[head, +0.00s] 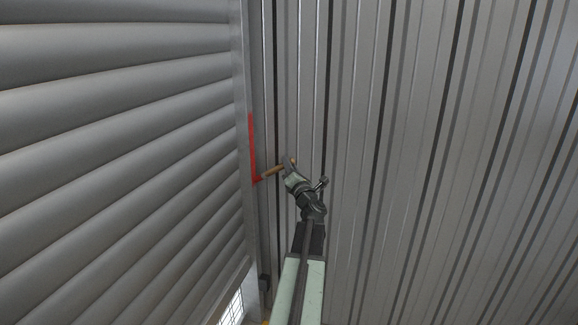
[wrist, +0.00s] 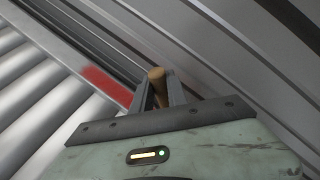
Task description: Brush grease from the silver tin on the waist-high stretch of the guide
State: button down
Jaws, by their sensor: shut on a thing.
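My gripper (head: 291,167) is shut on a brush with a wooden handle (head: 273,171). The brush points left, and its far end meets or overlaps the guide (head: 241,70) at the lower end of a red stretch (head: 252,145). I cannot tell whether it touches. In the wrist view the handle (wrist: 157,80) stands between the two fingers, with its bristles hidden. The red stretch (wrist: 105,86) also shows there on the pale guide edge (wrist: 52,43), left of the gripper. I cannot tell whether the red is grease or a mark. The silver tin is not in view.
A slatted roller shutter (head: 120,130) fills the left side, beside the guide. A ribbed metal wall (head: 430,150) rises close behind my gripper and fills the right. A bright gridded patch (head: 232,308) shows at the bottom, below the shutter.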

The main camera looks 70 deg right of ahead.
jog(key=shift+r+p, duration=1.55)
notch_tip(320, 180, down, 6)
jog(key=b, duration=0.6)
jog(key=shift+f, duration=0.15)
jog(key=s, duration=0.6)
jog(key=shift+d, duration=0.15)
